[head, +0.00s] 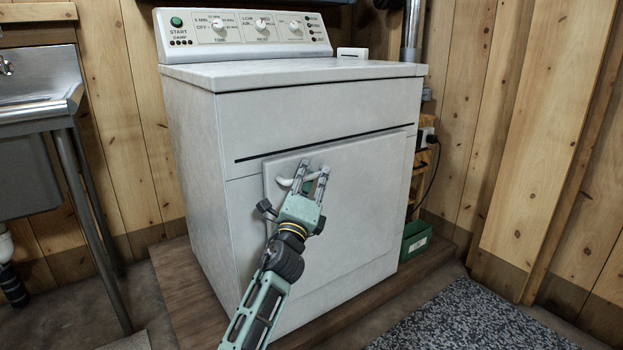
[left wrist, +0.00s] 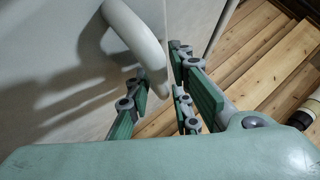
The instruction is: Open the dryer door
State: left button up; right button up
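The white dryer (head: 200,140) stands in the middle of the head view. Its front door (head: 365,200) is a square panel that looks closed, lying flush or nearly so with the front. The white curved handle (head: 284,182) is near the door's upper left; it also shows in the left wrist view (left wrist: 133,38). My left gripper (head: 314,171) is at the handle with its two fingers apart. In the left wrist view the handle's near end lies between the fingertips (left wrist: 160,70), with no clear grip on it. My arm hides part of the door's left side. My right gripper is not in view.
A metal sink (head: 40,95) stands left of the dryer. The dryer sits on a low wooden platform (head: 190,305). A green box (head: 416,238) is at its right side, and a speckled mat (head: 480,320) lies front right. Floor in front of the dryer looks mostly clear.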

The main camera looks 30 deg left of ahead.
pick_arm(q)
jog(key=shift+c, duration=0.4)
grip_shut()
jog(key=shift+d+f, duration=0.1)
